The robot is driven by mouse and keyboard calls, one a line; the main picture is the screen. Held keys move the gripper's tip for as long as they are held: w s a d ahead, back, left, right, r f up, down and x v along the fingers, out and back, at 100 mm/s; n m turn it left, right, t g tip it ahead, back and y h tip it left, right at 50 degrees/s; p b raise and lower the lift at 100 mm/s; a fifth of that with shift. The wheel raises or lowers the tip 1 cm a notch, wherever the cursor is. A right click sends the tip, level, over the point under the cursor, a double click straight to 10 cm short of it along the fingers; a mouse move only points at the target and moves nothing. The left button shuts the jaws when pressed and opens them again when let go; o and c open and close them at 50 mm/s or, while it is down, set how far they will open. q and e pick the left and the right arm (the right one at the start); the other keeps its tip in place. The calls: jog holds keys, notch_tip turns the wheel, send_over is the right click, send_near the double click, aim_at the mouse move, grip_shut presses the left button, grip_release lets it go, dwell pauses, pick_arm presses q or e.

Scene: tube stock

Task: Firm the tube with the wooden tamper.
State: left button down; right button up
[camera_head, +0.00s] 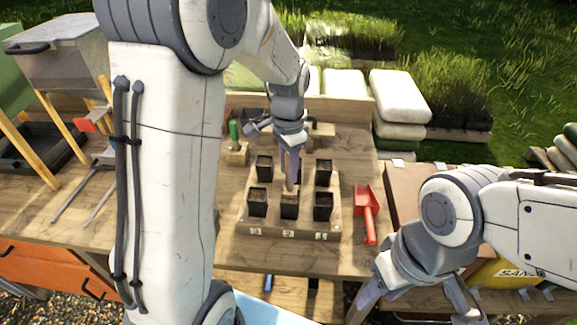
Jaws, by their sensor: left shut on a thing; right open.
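Black square pots of soil stand in a wooden tray (305,237) with number labels along its front. Pots show at front left (257,203), front middle (290,208) and front right (323,208), with others at back left (264,169) and back right (323,173). My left gripper (290,165) points down over the tray, shut on the wooden tamper (289,188). The tamper's lower end is at the soil of the front middle pot; I cannot tell how deep. The gripper partly hides the back middle. My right gripper (415,300) is open and empty at the lower right.
A red scoop (367,212) lies right of the tray. A green-handled tool (234,131) stands in a wooden block (237,155) at back left. A hopper (65,65) stands far left. A yellow sand bag (495,272) is behind my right arm.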

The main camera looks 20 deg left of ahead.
aim_at(289, 190)
pick_arm(q)
jog(key=shift+f, duration=0.4)
jog(key=shift+f+b, duration=0.65)
jog(key=shift+f, duration=0.1)
jog(key=shift+f, duration=0.7)
dwell(2.3)
jog(key=shift+r, duration=0.1)
jog(key=shift+r+p, duration=5.05)
jog(key=shift+r, duration=0.4)
